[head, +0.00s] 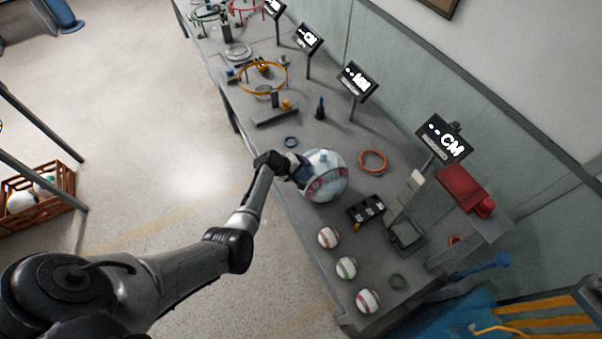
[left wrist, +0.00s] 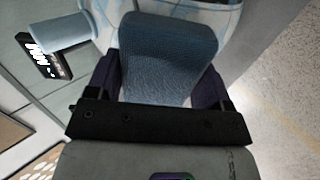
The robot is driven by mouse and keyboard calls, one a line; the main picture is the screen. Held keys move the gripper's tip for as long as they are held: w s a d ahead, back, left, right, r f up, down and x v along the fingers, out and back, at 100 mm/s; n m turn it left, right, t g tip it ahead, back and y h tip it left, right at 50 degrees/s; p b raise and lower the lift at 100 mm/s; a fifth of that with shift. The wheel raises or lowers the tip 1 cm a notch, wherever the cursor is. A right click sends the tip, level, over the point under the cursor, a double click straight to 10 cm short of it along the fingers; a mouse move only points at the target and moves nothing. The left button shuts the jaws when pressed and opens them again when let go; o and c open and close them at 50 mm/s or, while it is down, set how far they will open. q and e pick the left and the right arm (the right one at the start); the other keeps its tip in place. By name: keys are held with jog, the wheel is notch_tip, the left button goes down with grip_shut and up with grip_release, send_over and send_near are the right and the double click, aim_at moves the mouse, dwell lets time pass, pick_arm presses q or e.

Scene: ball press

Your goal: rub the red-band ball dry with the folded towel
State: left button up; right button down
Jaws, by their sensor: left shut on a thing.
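A large white ball (head: 327,160) with red-pink and blue markings sits on the grey bench; I take it for the red-band ball. My left gripper (head: 299,173) is at its left side in the head view. In the left wrist view, my left gripper (left wrist: 160,82) is shut on the folded towel (left wrist: 168,50), a blue-grey ribbed pad between its two dark fingers. The white ball (left wrist: 228,18) shows right behind the towel, which overlaps it; I cannot tell whether they touch. The towel is hardly visible in the head view. My right gripper is out of view.
Several small banded balls, one green-banded (head: 346,268), line the bench's near end. An orange ring (head: 373,160), a dark tray (head: 366,209) and a display stand (head: 444,138) are right of the large ball. A red block (head: 462,187) is farther right. Open floor (head: 150,130) lies left.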

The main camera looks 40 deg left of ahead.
pick_arm(q)
jog(key=shift+w+a, duration=0.1)
jog(key=shift+a, duration=0.05)
jog(key=shift+s+d+r+p, duration=0.1)
jog(key=shift+s+d+p, duration=0.1)
jog(key=shift+d+p, duration=0.4)
jog(key=shift+s+d+p, duration=0.25)
jog(key=shift+d+p, duration=0.25)
jog(key=shift+d, duration=0.3)
jog(key=shift+w+a+b, duration=0.25)
jog(key=shift+a+b, duration=0.15)
jog(key=shift+a, duration=0.3)
jog(key=shift+w+a+b, duration=0.2)
jog(key=shift+a+b, duration=0.15)
jog(key=shift+a, duration=0.35)
